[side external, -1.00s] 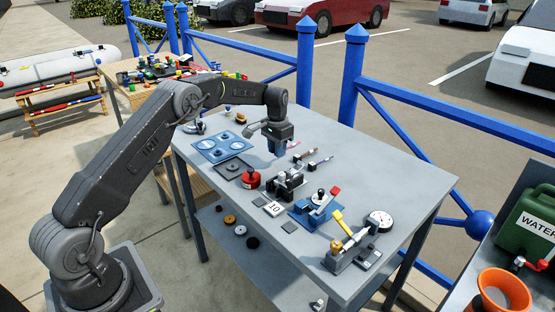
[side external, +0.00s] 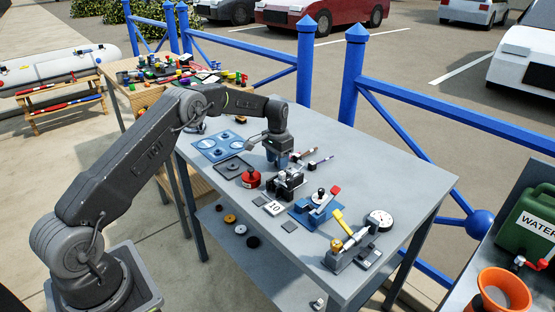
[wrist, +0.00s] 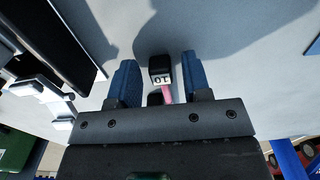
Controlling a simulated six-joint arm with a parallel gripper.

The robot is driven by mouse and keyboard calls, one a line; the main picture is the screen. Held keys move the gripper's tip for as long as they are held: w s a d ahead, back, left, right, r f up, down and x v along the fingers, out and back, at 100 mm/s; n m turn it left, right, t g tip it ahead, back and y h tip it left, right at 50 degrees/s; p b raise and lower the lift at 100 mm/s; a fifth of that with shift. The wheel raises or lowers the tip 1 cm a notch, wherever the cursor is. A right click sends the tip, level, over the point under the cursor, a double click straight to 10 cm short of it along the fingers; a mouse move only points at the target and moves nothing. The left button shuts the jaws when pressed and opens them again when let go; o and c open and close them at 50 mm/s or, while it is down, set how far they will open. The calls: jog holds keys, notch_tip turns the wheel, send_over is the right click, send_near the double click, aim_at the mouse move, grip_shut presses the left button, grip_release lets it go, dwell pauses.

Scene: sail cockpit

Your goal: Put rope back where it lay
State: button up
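I cannot make out a rope in either view. My gripper (side external: 277,162) is low over the middle of the grey table in the side external view, pointing down. In the wrist view its two blue fingers (wrist: 159,84) stand apart. Clear space shows between these and both fingers, so nothing is gripped. The fingertips' height above the table cannot be told.
The grey table (side external: 400,185) holds a blue plate (side external: 216,147), a red round container (side external: 250,178), a black fixture (side external: 287,184), a blue clamp (side external: 316,205) and a dial gauge (side external: 379,221). Two small tools (side external: 320,162) lie right of my gripper. The table's far right is clear.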

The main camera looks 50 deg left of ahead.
jog(key=shift+o, duration=0.2)
notch_tip(320, 180, up, 12)
jog(key=s+d+r+t, duration=0.1)
jog(key=s+d+r, duration=0.5)
jog(key=r, duration=0.5)
jog(key=s+d+r+t, duration=0.1)
jog(key=s+d+r, duration=0.1)
jog(key=s, duration=0.4)
jog(key=s+d+r+t, duration=0.1)
jog(key=s+d+r, duration=0.1)
jog(key=s+d, duration=0.3)
jog(key=s+d+r+t, duration=0.1)
jog(key=s+d+r, duration=0.1)
jog(key=s, duration=0.7)
jog(key=shift+d+r, duration=0.25)
jog(key=shift+d, duration=0.5)
jog(key=shift+o, duration=0.4)
jog(key=s+d+f+t, duration=0.1)
jog(key=s+f, duration=0.4)
jog(key=s, duration=0.6)
jog(key=shift+s+d+t, duration=0.2)
jog(key=shift+d+t, duration=0.1)
jog(key=shift+d, duration=0.6)
jog(key=shift+o, duration=0.5)
jog(key=shift+s+f, duration=0.2)
